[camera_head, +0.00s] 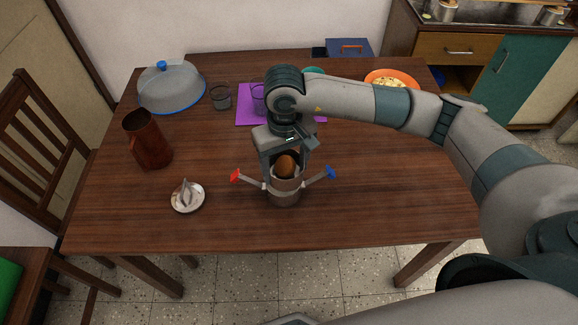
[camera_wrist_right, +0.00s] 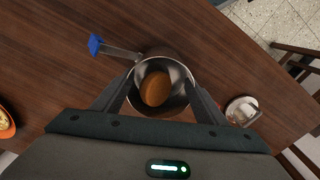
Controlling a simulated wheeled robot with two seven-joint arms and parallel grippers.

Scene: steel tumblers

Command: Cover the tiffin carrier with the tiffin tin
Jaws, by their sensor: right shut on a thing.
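The tiffin carrier (camera_head: 284,198) is a steel cylinder near the front middle of the table. Its two side clips stick out, a red-ended one (camera_head: 236,176) at left and a blue-ended one (camera_head: 330,173) at right; the blue one also shows in the wrist view (camera_wrist_right: 96,44). My right gripper (camera_head: 286,171) points down and is shut on the steel tiffin tin (camera_wrist_right: 185,103), a finger at each side. The tin is at the carrier's top; I cannot tell whether they touch. A brown rounded thing (camera_wrist_right: 155,89) lies inside the tin. My left gripper is out of view.
A small round steel dish with an upright metal piece (camera_head: 187,196) lies to the left. Behind are a brown jug (camera_head: 148,140), a clear dome with blue rim (camera_head: 172,88), a glass (camera_head: 221,97), a purple mat (camera_head: 246,118) and an orange plate (camera_head: 408,77). The table's right front is clear.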

